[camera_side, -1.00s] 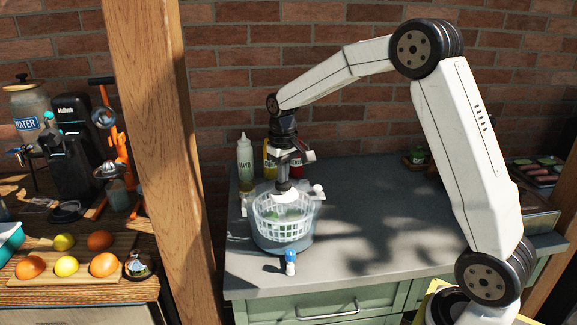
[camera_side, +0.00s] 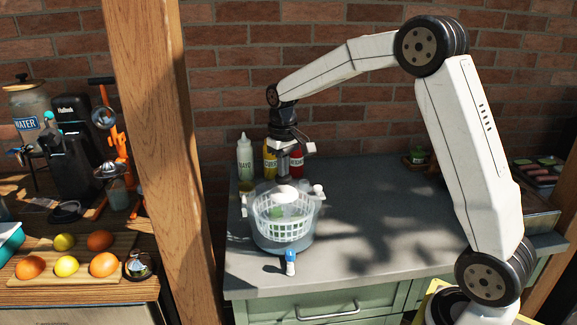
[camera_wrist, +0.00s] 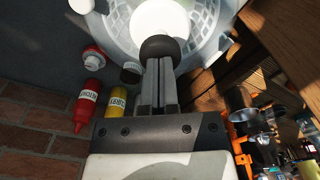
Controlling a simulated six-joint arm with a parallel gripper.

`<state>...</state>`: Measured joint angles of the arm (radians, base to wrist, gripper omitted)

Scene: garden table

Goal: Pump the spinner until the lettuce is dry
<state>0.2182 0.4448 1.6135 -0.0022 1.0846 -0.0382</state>
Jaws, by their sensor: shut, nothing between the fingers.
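The salad spinner (camera_side: 283,240) stands upright on the grey counter, a clear bowl with a white basket (camera_side: 282,228) inside. Green lettuce (camera_side: 279,212) shows through the basket wall. My gripper (camera_side: 283,178) is above the middle of the spinner, pointing down, with its fingers shut and nothing between them. In the wrist view, my gripper (camera_wrist: 160,70) ends at a dark round knob (camera_wrist: 160,48) over the spinner's bright white centre (camera_wrist: 160,18). I cannot tell whether the fingertips touch the knob.
Mayo (camera_side: 245,158), yellow (camera_side: 270,160) and red (camera_side: 296,163) bottles stand close behind the spinner. A small blue-capped bottle (camera_side: 290,263) stands in front of it. A wooden post (camera_side: 160,150) rises to the left. The counter right of the spinner (camera_side: 375,220) is mostly clear.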

